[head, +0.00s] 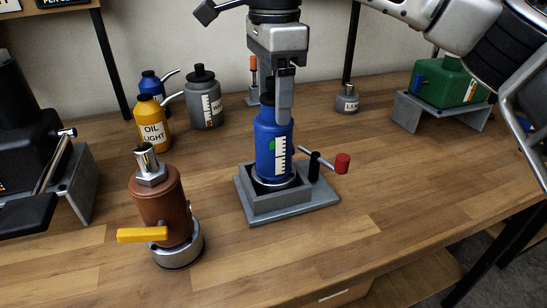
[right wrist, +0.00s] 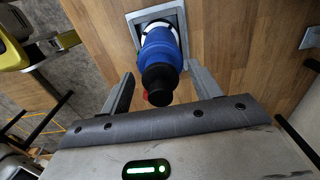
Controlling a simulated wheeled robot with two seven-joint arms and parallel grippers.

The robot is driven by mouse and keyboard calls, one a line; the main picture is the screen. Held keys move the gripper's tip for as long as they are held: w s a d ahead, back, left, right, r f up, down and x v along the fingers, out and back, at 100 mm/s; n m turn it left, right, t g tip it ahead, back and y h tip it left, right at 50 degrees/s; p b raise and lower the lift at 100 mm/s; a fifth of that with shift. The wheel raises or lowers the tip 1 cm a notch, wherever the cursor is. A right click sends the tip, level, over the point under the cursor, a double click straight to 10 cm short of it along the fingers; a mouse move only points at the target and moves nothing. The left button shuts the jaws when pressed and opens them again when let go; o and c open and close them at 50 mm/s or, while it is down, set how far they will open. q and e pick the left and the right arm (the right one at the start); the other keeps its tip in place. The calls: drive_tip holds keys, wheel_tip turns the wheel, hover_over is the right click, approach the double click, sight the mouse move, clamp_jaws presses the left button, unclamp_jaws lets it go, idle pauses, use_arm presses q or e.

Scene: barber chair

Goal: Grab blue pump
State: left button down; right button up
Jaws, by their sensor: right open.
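The blue pump (head: 268,150), a blue cylinder with a white scale and a dark top, stands upright in a grey square holder (head: 290,211) on the wooden workbench. My right gripper (head: 280,112) points straight down over its upper part. In the right wrist view the blue pump (right wrist: 160,48) lies between the two spread fingers of the right gripper (right wrist: 161,75), with a gap on each side. The jaws are open. My left gripper is not in view.
A brown cylinder with a yellow lever (head: 162,207) stands at front left. A yellow oil bottle (head: 152,120), small blue can (head: 150,83) and grey bottle (head: 203,98) stand behind. A red-knobbed lever (head: 342,163) sits right of the pump. A green box (head: 447,83) is at back right.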

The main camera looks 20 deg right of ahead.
clamp_jaws()
drive_tip(key=shift+w+r, duration=0.1)
drive_tip(key=shift+r, duration=0.05)
